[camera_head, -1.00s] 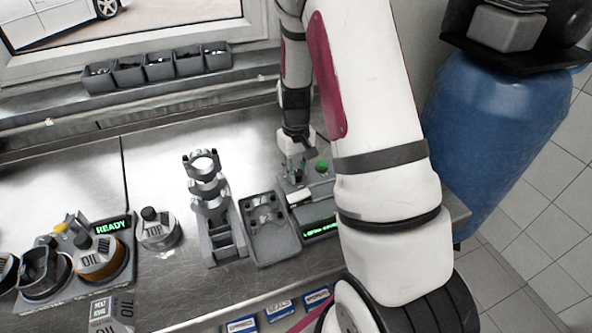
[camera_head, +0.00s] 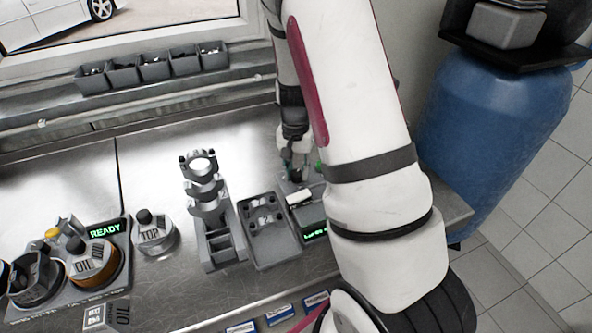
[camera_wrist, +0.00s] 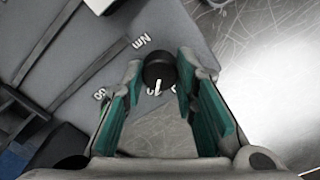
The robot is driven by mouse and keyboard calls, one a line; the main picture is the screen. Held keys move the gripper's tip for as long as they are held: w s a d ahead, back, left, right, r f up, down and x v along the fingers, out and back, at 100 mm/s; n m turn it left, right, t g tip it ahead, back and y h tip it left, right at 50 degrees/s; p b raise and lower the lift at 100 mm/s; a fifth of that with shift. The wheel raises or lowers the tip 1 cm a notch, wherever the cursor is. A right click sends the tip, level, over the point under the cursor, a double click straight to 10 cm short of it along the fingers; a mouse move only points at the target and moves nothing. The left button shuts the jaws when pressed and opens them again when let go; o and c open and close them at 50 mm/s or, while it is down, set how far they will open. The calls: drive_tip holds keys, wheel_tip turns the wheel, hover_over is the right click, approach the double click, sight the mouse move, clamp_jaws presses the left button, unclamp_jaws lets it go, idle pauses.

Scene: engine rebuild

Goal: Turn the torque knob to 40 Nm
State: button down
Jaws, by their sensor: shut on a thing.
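The torque knob (camera_wrist: 158,68) is a small black dial with a white pointer line. In the wrist view it sits between my gripper's two teal-padded fingers. My gripper (camera_wrist: 159,72) is shut on it. The pointer points toward the bottom of the picture, slightly left. Below the knob are white scale numbers, partly hidden and too small to read surely; an "Nm" mark lies above left. In the head view my gripper (camera_head: 299,173) is down at the back of the grey torque station (camera_head: 316,222). The knob is hidden there. The station's green display (camera_head: 315,233) is partly covered by my arm.
A grey tray (camera_head: 252,248) and an upright stand with rings (camera_head: 222,240) are left of the station. A can marked TOP (camera_head: 153,238) and an oil station (camera_head: 122,258) reading READY lie farther left. A blue barrel (camera_head: 468,135) stands right of the bench.

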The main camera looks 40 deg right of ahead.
sight(295, 172)
drive_tip(key=shift+m, duration=0.4)
drive_tip(key=c, duration=1.3)
unclamp_jaws()
wheel_tip(295, 172, up, 12)
drive_tip(key=shift+w, duration=0.15)
